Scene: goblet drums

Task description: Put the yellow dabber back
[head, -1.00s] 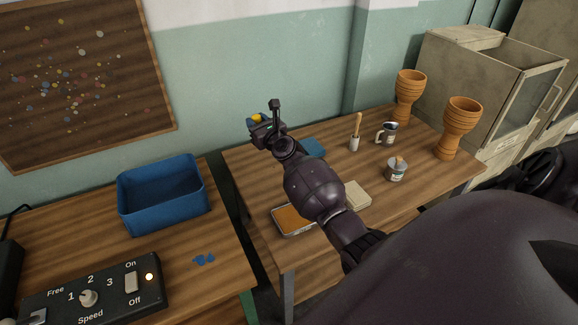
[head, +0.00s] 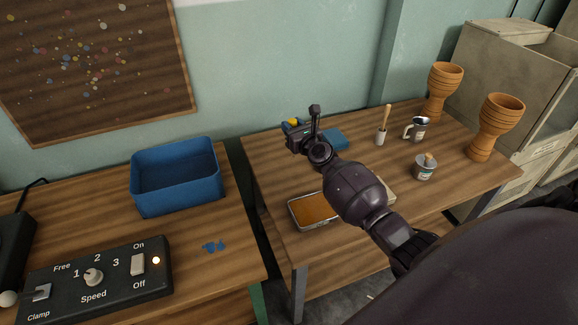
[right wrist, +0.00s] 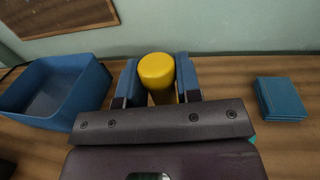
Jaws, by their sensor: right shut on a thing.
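The yellow dabber (right wrist: 157,71) is between the blue fingers of my right gripper (right wrist: 158,85) in the right wrist view, with its round yellow end uppermost. My right gripper is shut on it. In the head view the dabber (head: 293,122) shows as a small yellow spot at the right gripper (head: 292,128), over the back left part of the right table. The dabber's lower end is hidden, so I cannot tell whether it touches the table. My left gripper is not in view.
A blue bin (head: 178,190) stands on the left table beside a speed control box (head: 95,278). On the right table (head: 445,190) are an orange-filled tray (head: 313,209), blue block (head: 333,140), brush in a cup (head: 381,137), metal mug (head: 418,128), tin (head: 424,171) and two goblet drums (head: 497,125).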

